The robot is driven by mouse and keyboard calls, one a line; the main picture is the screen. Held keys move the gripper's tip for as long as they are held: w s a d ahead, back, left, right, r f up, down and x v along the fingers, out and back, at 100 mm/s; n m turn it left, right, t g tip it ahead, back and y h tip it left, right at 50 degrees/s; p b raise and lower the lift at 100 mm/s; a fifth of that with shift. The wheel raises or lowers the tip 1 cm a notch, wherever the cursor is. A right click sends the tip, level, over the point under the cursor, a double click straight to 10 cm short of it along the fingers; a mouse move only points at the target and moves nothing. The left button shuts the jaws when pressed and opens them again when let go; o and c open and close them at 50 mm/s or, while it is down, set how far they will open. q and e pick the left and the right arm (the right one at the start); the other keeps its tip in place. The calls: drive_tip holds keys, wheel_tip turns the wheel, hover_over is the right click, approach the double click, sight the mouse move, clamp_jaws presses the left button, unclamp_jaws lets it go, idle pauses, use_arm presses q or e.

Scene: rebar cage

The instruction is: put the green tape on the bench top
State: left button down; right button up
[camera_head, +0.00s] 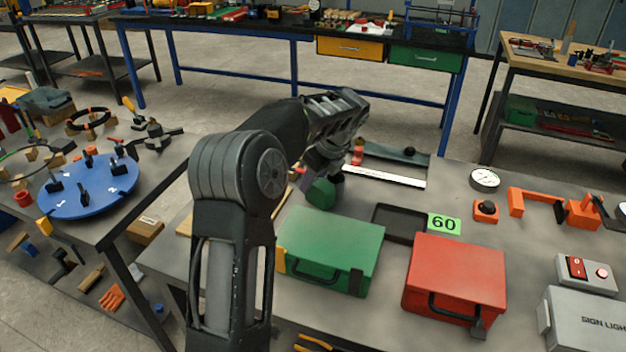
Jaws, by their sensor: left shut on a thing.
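The green tape (320,193) shows as a small green rounded block under my left gripper (327,178), just behind the green case. My left gripper is shut on it, pointing down, and its fingers are partly hidden by my own wrist and the tape. I cannot tell whether the tape touches the grey bench top (385,245) or hangs a little above it. My right gripper is not in view.
A green case (330,250) and a red case (456,278) stand at the bench front, with a black tray (399,223) and a green "60" card (444,224) behind. A steel ruler (384,177) lies beyond the gripper. A gauge (485,178) stands right.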

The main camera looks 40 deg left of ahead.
sight(324, 185)
use_arm(q)
drive_tip(key=shift+f, duration=0.1)
drive_tip(key=c, duration=1.3)
unclamp_jaws()
drive_tip(key=shift+o, duration=0.2)
drive_tip(key=v, duration=0.9)
drive_tip(key=shift+d+r, duration=0.1)
drive_tip(key=shift+r, duration=0.2)
drive_tip(key=shift+p+v, duration=0.85)
drive_tip(key=shift+p, duration=0.1)
drive_tip(key=shift+d+r, duration=0.2)
drive_tip(key=shift+r, duration=0.2)
